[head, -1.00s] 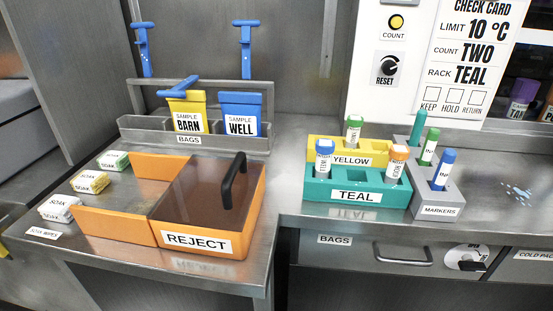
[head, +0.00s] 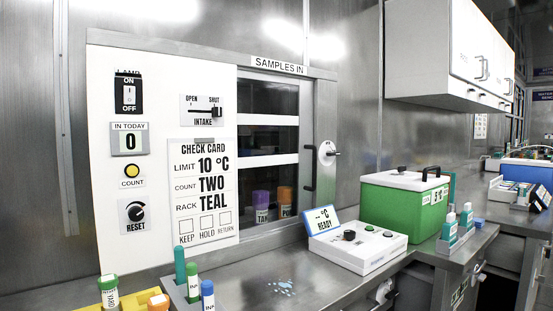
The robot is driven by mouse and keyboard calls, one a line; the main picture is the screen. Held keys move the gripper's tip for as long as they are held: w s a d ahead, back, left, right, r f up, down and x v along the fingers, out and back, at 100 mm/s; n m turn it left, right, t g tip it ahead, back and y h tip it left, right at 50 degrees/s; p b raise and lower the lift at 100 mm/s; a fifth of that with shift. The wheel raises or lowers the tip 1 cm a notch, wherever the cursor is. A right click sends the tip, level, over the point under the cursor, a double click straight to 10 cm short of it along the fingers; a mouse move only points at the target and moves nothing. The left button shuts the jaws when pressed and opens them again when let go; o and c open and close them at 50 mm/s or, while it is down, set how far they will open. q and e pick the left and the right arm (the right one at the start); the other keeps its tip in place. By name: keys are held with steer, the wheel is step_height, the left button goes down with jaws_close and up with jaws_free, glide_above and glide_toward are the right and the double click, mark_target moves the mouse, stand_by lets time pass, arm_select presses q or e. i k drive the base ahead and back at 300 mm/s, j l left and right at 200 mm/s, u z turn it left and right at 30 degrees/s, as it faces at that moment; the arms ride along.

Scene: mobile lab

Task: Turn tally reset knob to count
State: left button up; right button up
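The tally reset knob (head: 136,212) is a round black knob labelled RESET on the white wall panel (head: 105,190) at the left of the head view. Neither gripper shows in the head view.
A check card (head: 203,190) hangs right of the knob. A white device (head: 357,248) and green box (head: 402,207) occupy the counter (head: 250,290) further right. Drops of liquid (head: 281,286) lie on the counter.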

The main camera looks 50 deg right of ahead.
mark_target(136, 213)
steer(key=z, duration=1.25)
steer(key=k+j+u, duration=0.1)
steer(key=u, duration=0.3)
steer(key=k+j+u, duration=0.15)
steer(key=u, duration=0.3)
steer(key=j+u, duration=0.2)
steer(key=u, duration=0.2)
steer(key=k+j, duration=0.05)
